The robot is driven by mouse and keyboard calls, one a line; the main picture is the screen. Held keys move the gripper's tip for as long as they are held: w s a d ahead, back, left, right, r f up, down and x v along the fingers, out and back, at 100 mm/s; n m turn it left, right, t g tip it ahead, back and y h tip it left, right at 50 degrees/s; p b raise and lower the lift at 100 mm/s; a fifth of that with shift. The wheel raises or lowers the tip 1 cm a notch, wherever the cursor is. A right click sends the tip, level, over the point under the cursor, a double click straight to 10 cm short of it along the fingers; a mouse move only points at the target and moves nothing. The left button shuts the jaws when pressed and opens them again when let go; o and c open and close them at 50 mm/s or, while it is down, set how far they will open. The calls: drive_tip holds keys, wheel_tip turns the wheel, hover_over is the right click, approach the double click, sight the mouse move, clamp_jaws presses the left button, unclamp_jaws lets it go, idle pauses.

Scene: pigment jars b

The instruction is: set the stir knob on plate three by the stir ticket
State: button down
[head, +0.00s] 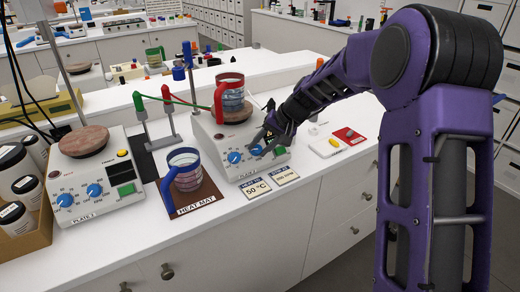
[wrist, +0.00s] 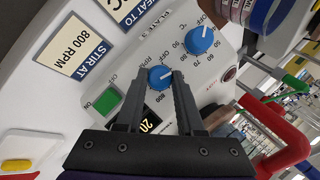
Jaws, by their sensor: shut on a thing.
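My gripper (head: 263,144) is shut on this knob at the plate's front. The knob's exact pointer setting is hard to read. The stir ticket (wrist: 82,47) reads STIR AT 800 RPM and lies in front of the plate; it also shows in the head view (head: 285,177). A small dark display is partly hidden by my fingers.
The blue heat knob (wrist: 200,39) and green switch (wrist: 107,101) flank the stir knob. A heat ticket (head: 256,189) reads 50 °C. A mug-like beaker (head: 187,176) stands on the heat mat (head: 205,200) to the left. A second hot plate (head: 110,162) stands farther left.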

drive_tip(key=m+b, duration=0.1)
drive_tip(key=m+y+b, duration=0.1)
drive_tip(key=m, duration=0.1)
drive_tip(key=m+y+b, duration=0.1)
drive_tip(key=m, duration=0.1)
drive_tip(key=shift+d+f+t, duration=0.2)
drive_tip(key=shift+f+t, duration=0.05)
drive_tip(key=shift+t, duration=0.15)
drive_tip(key=m+t+y+b, duration=0.1)
drive_tip(key=m, duration=0.2)
drive_tip(key=m+t+b, duration=0.1)
drive_tip(key=m+b, duration=0.1)
drive_tip(key=m, duration=0.1)
drive_tip(key=shift+s+y+b, duration=0.15)
drive_tip(key=shift+y+b, duration=0.15)
drive_tip(key=shift+y, duration=0.1)
drive_tip(key=m+t, duration=0.1)
drive_tip(key=m, duration=0.2)
drive_tip(key=m+t, duration=0.1)
drive_tip(key=m, duration=0.2)
drive_tip(key=shift+s, duration=0.15)
drive_tip(key=m+t, duration=0.1)
drive_tip(key=m, duration=0.2)
drive_tip(key=m+t+h, duration=0.1)
drive_tip(key=m, duration=0.2)
drive_tip(key=shift+s+a+m+t, duration=0.1)
drive_tip(key=shift+m+t, duration=0.2)
drive_tip(key=shift+m, duration=0.3)
drive_tip(key=c, duration=0.5)
unclamp_jaws()
